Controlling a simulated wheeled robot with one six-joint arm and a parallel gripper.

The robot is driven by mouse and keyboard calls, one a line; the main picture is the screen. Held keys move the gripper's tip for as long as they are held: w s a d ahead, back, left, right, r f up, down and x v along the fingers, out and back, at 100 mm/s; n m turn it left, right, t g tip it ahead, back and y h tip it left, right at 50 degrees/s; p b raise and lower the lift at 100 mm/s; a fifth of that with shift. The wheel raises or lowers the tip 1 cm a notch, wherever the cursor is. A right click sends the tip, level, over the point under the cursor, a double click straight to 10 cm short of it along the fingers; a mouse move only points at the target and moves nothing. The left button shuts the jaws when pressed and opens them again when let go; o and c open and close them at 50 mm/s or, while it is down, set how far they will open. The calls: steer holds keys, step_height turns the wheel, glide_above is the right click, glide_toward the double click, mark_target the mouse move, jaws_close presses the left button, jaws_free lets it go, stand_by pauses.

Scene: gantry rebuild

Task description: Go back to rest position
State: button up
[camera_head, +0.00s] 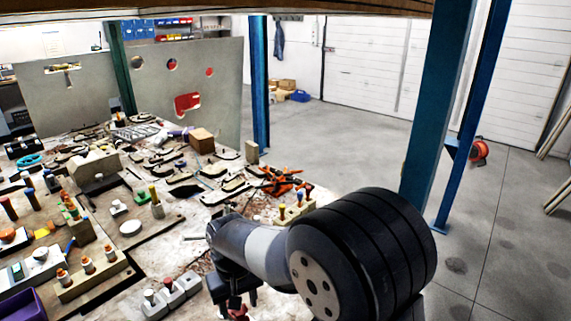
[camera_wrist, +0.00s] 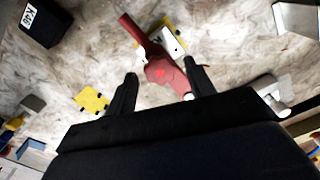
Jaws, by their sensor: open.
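My gripper (camera_wrist: 160,84) is open in the wrist view, its two dark fingers spread apart and pointing at the worktable. A red tool-like object (camera_wrist: 158,62) lies on the pale, stained table top just beyond and partly between the fingertips. I cannot tell whether a finger touches it. In the head view my arm reaches over the right part of the cluttered worktable (camera_head: 185,245), and my gripper (camera_head: 235,308) hangs low at the table's near side, partly hidden by the arm.
Wooden blocks with bottles (camera_head: 90,268), grey blocks (camera_head: 172,297) and orange clamps (camera_head: 280,182) crowd the table. A blue post (camera_head: 436,100) stands right of my arm. A wooden beam (camera_head: 200,10) crosses the top. The floor (camera_head: 350,145) beyond is mostly clear.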

steer(key=n, duration=0.5)
steer(key=shift+n, duration=0.3)
steer(key=n, duration=0.5)
steer(key=shift+n, duration=0.3)
